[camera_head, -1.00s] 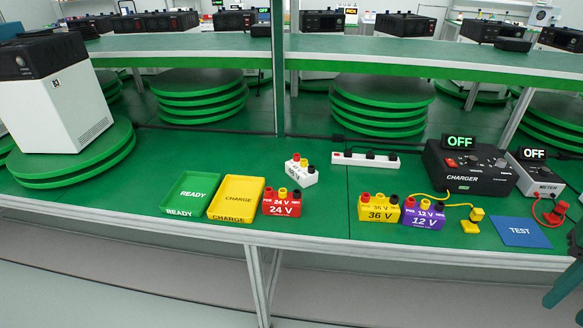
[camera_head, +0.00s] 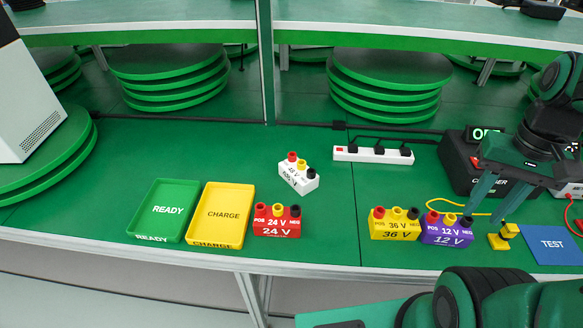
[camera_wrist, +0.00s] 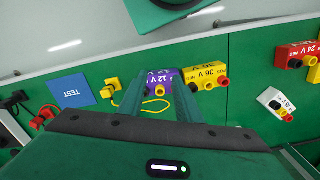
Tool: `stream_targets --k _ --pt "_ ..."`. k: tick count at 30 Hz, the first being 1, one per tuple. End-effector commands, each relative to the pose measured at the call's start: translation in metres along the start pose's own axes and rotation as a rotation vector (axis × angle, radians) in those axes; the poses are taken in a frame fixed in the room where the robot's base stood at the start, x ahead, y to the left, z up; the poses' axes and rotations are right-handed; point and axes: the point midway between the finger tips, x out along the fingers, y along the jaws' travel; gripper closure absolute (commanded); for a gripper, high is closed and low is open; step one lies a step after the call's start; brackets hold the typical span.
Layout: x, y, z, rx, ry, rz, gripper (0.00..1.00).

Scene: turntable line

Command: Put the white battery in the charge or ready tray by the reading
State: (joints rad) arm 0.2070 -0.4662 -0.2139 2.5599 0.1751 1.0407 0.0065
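The white battery (camera_head: 299,175), with red, yellow and black terminals, sits on the green bench behind the red battery. It also shows at the right of the wrist view (camera_wrist: 275,104). The green READY tray (camera_head: 163,224) and yellow CHARGE tray (camera_head: 219,232) lie side by side at left, both empty. My gripper (camera_head: 484,210) is open and empty above the bench at right, near the charger, well right of the white battery. Its two fingers are apart in the wrist view (camera_wrist: 155,108). The meter (camera_head: 568,190) is mostly hidden behind my arm.
Red 24 V (camera_head: 277,222), yellow 36 V (camera_head: 395,226) and purple 12 V (camera_head: 447,232) batteries stand along the front. A power strip (camera_head: 373,154), charger (camera_head: 462,165), yellow plug (camera_head: 503,237) and blue TEST pad (camera_head: 556,244) are near. Bench between red and yellow batteries is clear.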

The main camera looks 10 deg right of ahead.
Motion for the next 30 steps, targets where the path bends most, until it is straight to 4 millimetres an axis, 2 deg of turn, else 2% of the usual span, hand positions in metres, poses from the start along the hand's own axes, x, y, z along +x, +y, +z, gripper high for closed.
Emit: stream_targets --k 7,8,10,12,14,17,20,22,26,27,30 --pt "0.000 0.000 0.000 0.000 0.000 0.000 0.69" --pt "0.000 0.000 0.000 0.000 0.000 0.000 0.64" --pt "-0.003 0.003 0.006 -0.008 0.009 -0.004 0.47" --pt "-0.004 -0.001 0.003 -0.035 0.023 -0.004 0.31" --pt "-0.004 -0.010 -0.009 -0.080 0.040 0.002 0.28" --pt "0.001 -0.046 -0.037 -0.212 0.083 0.009 0.28" --pt "0.008 -0.100 -0.069 -0.392 0.145 0.003 0.28" --pt "0.016 -0.147 -0.086 -0.524 0.190 -0.013 0.28" --pt "0.033 -0.238 -0.098 -0.754 0.264 -0.063 0.28" --pt "0.038 -0.265 -0.097 -0.816 0.281 -0.082 0.28" --pt "0.051 -0.322 -0.088 -0.942 0.320 -0.129 0.28"
